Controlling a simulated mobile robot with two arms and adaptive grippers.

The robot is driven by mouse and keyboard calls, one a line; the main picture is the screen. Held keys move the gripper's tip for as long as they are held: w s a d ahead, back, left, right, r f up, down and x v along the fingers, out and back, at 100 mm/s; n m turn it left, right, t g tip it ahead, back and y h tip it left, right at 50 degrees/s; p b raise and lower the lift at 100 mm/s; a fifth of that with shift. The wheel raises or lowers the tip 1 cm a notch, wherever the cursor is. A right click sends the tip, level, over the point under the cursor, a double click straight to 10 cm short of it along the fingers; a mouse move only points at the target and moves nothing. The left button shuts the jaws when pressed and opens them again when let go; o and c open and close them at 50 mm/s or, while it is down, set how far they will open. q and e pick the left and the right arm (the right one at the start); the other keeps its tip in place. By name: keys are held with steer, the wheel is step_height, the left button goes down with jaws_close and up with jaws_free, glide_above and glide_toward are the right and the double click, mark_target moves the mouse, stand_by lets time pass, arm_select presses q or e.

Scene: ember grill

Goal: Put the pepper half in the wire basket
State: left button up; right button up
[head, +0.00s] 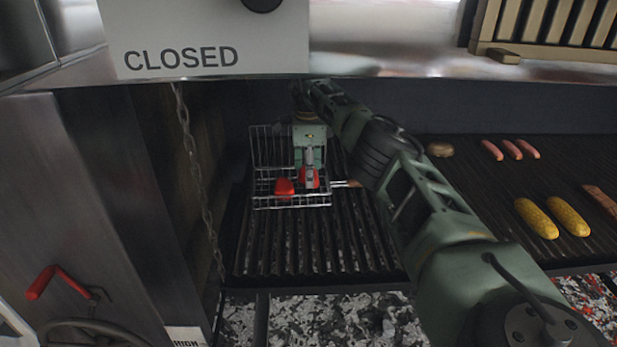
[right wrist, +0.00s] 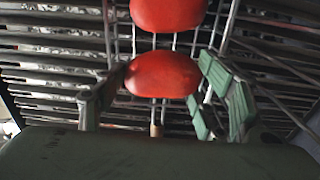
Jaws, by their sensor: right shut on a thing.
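The wire basket (head: 292,205) lies open on the grill grate, its mesh lid raised at the back and its handle to the right. One red pepper half (head: 284,187) lies in the basket. My right gripper (head: 309,168) is over the basket, shut on another red pepper half (head: 308,179). In the right wrist view the held pepper half (right wrist: 162,75) sits between the fingers, with the other pepper half (right wrist: 167,12) just beyond it. I cannot tell whether the held half touches the basket floor. My left gripper is not in view.
Corn cobs (head: 552,218), sausages (head: 510,149) and a brown round item (head: 440,149) lie on the dark cooking surface at right. A chain (head: 184,125) hangs left of the grate. A "CLOSED" panel (head: 205,30) is above. The grate in front of the basket is bare.

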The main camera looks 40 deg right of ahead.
step_height(320, 180, down, 3)
steer(key=shift+d+f+p, duration=0.1)
steer(key=shift+f+p, duration=0.1)
steer(key=shift+p, duration=0.6)
steer(key=shift+f, duration=0.15)
steer(key=shift+f+b, duration=0.15)
steer(key=shift+b, duration=0.15)
steer(key=o, duration=0.9)
steer(key=shift+c, duration=0.2)
steer(key=shift+r+p, duration=0.35)
step_height(320, 180, up, 6)
steer(key=shift+r+b, duration=0.1)
steer(key=shift+b, duration=1.15)
step_height(320, 180, up, 4)
steer(key=shift+r, duration=0.25)
steer(key=shift+r+p, duration=0.3)
steer(key=shift+r, duration=0.25)
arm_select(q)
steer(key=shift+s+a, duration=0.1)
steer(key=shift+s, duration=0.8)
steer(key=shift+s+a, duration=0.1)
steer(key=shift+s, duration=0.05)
arm_select(e)
steer(key=shift+s+f, duration=0.1)
steer(key=shift+f, duration=0.05)
